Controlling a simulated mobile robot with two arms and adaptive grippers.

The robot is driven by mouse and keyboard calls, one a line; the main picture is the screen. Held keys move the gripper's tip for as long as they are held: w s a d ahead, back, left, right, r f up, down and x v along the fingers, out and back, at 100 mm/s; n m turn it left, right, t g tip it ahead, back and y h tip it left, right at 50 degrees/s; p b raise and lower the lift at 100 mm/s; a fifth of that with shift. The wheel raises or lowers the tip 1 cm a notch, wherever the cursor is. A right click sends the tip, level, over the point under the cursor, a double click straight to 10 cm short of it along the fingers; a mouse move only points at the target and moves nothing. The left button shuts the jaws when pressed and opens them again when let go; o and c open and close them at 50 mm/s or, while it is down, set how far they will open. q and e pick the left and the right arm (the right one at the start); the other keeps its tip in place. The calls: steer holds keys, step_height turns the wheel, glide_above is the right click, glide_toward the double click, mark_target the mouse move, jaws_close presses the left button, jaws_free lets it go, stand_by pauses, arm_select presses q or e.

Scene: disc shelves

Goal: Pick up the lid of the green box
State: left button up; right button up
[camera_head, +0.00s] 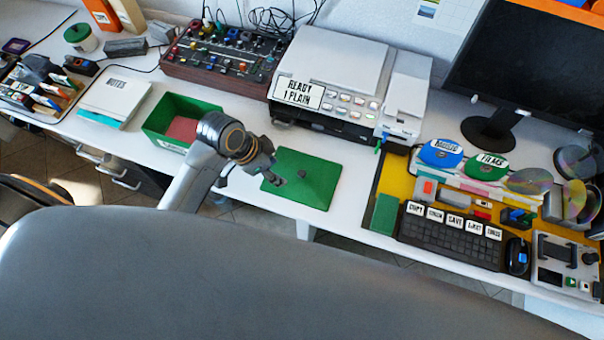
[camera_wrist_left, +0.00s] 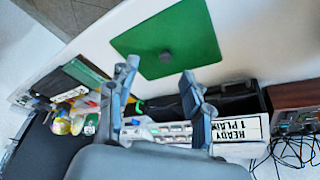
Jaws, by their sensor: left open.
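The green lid (camera_head: 318,182) lies flat on the white desk, apart from the box, with a small dark knob (camera_head: 301,174) at its middle. The open green box (camera_head: 152,123) stands to the left, with something reddish inside. My left gripper (camera_head: 262,172) is at the lid's left edge in the head view, open and empty. In the left wrist view the lid (camera_wrist_left: 150,42) and its knob (camera_wrist_left: 165,56) lie beyond the spread fingertips (camera_wrist_left: 160,70), the knob lined up between them. I cannot tell the height of the fingers above the lid. My right gripper is not in view.
A printer (camera_head: 335,62) with a "READY 1 PLAIN" sign stands behind the lid. A mixer panel (camera_head: 222,58) is behind the box. Right of the lid is bare desk, then a keyboard (camera_head: 450,240) and several discs. A notes stack (camera_head: 115,95) lies left of the box.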

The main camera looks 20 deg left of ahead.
arm_select(q)
steer(key=w+m, duration=0.2)
steer(key=w, duration=0.1)
glide_above(300, 173)
steer(key=s+a, duration=0.2)
steer(key=shift+h, duration=0.3)
steer(key=f, duration=0.6)
steer(key=shift+w+d, duration=0.1)
steer(key=shift+w, duration=0.1)
steer(key=shift+p+x, duration=0.7)
steer(key=shift+x, duration=2.2)
jaws_close()
